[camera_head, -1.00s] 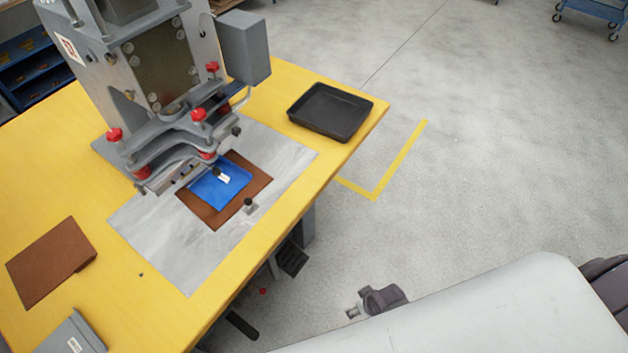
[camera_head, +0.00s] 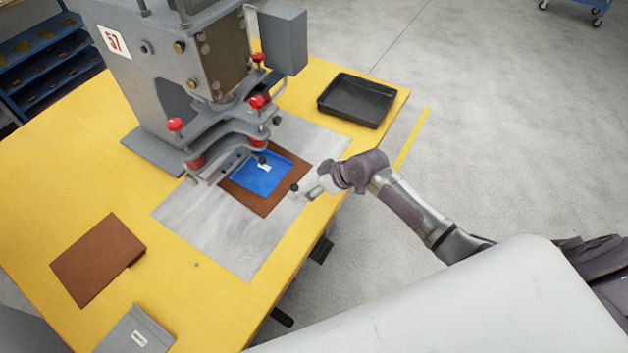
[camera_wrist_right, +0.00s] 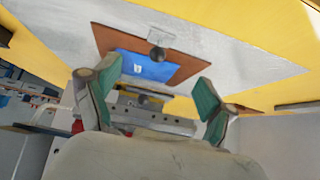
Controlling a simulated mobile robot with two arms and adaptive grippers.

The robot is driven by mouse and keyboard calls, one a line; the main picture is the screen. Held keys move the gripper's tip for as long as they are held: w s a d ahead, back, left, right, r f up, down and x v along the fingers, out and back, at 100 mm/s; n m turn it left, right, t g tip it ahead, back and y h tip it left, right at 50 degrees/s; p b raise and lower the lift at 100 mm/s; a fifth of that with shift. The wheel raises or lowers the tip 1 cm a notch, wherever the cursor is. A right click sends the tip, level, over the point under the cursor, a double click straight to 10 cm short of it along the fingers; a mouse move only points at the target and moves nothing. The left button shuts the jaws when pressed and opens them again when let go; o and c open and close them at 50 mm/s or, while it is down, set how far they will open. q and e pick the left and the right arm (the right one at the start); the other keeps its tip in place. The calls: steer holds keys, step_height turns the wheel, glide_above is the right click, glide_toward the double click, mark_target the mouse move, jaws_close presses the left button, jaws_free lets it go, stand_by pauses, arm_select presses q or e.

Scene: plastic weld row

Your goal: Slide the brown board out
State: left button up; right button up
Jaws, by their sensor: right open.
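The brown board (camera_head: 266,206) lies flat on a grey metal plate (camera_head: 225,236), partly under the welding machine's head. A blue sheet (camera_head: 262,180) with a small white label lies on it. A dark round knob (camera_head: 294,187) stands at the board's near edge. In the right wrist view the board (camera_wrist_right: 182,73), the blue sheet (camera_wrist_right: 159,71) and the knob (camera_wrist_right: 157,54) show between and beyond the fingers. My right gripper (camera_head: 310,193) is close to the knob, above the plate edge. Its green-padded fingers (camera_wrist_right: 152,97) are wide apart and empty. My left gripper is out of view.
The grey welding machine (camera_head: 185,75) with red knobs (camera_head: 257,102) stands over the board's far side. A black tray (camera_head: 357,100) is at the table's right corner. Another brown board (camera_head: 98,259) and a grey box (camera_head: 137,332) lie at left on the yellow table (camera_head: 200,304).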

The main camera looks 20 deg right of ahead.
mark_target(298, 187)
steer(key=shift+b+x, duration=0.85)
steer(key=shift+b, duration=0.1)
steer(key=b+x, duration=0.5)
steer(key=x, duration=0.1)
steer(key=shift+w+r+b, duration=0.1)
steer(key=shift+w+b, duration=0.1)
steer(key=shift+b, duration=0.1)
steer(key=shift+b+x, duration=0.75)
steer(key=shift+x, duration=0.15)
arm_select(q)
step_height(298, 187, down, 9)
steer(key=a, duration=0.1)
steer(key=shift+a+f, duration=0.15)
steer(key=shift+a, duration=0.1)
arm_select(e)
steer(key=shift+w+a, duration=0.1)
jaws_close()
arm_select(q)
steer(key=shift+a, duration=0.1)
